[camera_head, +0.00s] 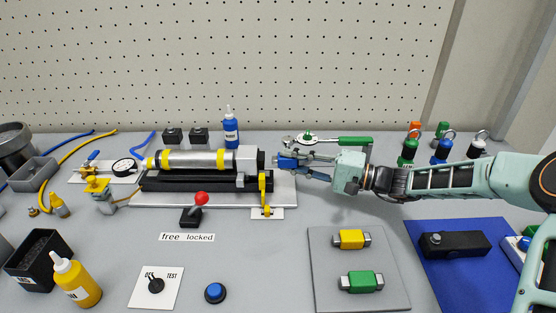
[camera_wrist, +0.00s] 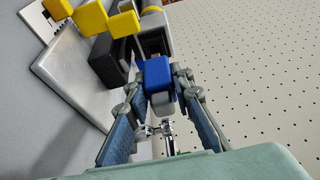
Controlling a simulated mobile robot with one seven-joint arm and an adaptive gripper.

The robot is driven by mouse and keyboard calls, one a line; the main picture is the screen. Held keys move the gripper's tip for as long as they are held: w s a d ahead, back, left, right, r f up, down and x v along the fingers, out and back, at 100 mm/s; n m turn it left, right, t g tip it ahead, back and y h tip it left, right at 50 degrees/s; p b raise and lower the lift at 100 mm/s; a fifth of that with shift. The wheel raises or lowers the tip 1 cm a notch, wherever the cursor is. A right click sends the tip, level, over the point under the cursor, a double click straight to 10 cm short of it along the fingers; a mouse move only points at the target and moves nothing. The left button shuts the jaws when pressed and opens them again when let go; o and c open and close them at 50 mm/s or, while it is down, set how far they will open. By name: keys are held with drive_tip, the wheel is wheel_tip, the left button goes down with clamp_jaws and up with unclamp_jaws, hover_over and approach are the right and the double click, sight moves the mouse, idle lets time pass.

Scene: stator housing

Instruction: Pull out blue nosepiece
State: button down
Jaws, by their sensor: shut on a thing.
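The blue nosepiece (camera_head: 284,160) is at the right end of the long cylinder assembly (camera_head: 195,160), close to its dark end block (camera_head: 256,157). I cannot tell whether they touch. My gripper (camera_head: 291,163) reaches in from the right and is shut on the blue nosepiece. In the wrist view, the nosepiece (camera_wrist: 158,73) sits between the two fingers of my gripper (camera_wrist: 160,84), with its grey end toward me. A red-knobbed lever (camera_head: 201,198) stands in front of the assembly, above a "free locked" label (camera_head: 187,237).
A yellow clamp (camera_head: 266,188) stands at the assembly's right end. A grey tray (camera_head: 322,290) at the front right bears a yellow nosepiece (camera_head: 351,239) and a green one (camera_head: 360,282). A green-handled tool (camera_head: 345,140) lies behind my gripper. Padlocks (camera_head: 441,152) stand behind my arm.

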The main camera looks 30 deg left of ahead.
drive_tip(key=shift+w+d+b, duration=0.1)
drive_tip(key=shift+w+d, duration=0.35)
drive_tip(key=shift+d, duration=0.4)
drive_tip(key=shift+w+d+b, duration=0.1)
drive_tip(key=shift+w+d, duration=0.4)
drive_tip(key=shift+d, duration=0.35)
drive_tip(key=shift+w+d+b, duration=0.1)
drive_tip(key=shift+w+d, duration=0.35)
drive_tip(key=shift+d, duration=0.4)
